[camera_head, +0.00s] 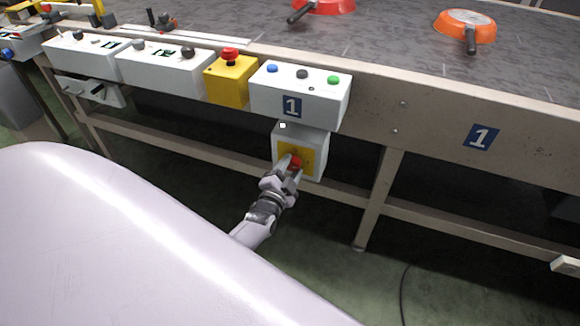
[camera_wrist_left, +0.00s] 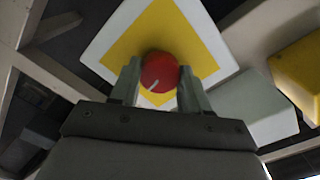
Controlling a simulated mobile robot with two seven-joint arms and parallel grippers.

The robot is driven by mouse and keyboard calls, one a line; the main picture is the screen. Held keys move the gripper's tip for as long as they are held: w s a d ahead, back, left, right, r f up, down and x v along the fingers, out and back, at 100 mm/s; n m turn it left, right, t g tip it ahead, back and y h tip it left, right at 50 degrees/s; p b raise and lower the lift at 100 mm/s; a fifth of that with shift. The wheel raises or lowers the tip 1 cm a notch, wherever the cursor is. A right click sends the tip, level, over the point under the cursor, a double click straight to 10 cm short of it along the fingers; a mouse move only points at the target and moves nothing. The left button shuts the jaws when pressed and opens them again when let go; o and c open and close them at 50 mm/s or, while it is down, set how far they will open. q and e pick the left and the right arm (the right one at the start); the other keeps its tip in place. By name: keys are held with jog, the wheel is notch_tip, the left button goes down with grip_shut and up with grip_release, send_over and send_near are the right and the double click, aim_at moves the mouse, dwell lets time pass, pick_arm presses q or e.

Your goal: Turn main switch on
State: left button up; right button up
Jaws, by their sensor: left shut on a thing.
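The main switch is a red round knob (camera_head: 296,162) on a yellow plate, on the front of a white box (camera_head: 313,141) below the conveyor's edge. In the left wrist view the red knob (camera_wrist_left: 159,73) shows a white mark slanting on its face, with the yellow plate (camera_wrist_left: 197,48) behind it. My left gripper (camera_head: 291,165) is at the knob. In the left wrist view its two fingers (camera_wrist_left: 157,88) stand on either side of the knob and are shut on it. My right gripper is not in view.
Above the switch is a white control box (camera_head: 300,108) with blue, black and green buttons. A yellow box (camera_head: 229,84) with a red emergency button is left of it. Orange pans (camera_head: 465,27) lie on the grey conveyor belt (camera_head: 400,50). A frame leg (camera_head: 379,197) stands to the right.

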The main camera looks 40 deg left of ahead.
pick_arm(q)
jog(key=shift+m, duration=1)
jog(key=o, duration=1.1)
jog(key=shift+c, duration=0.2)
jog(key=p+v, duration=0.2)
jog(key=v, duration=0.5)
jog(key=shift+p, duration=0.35)
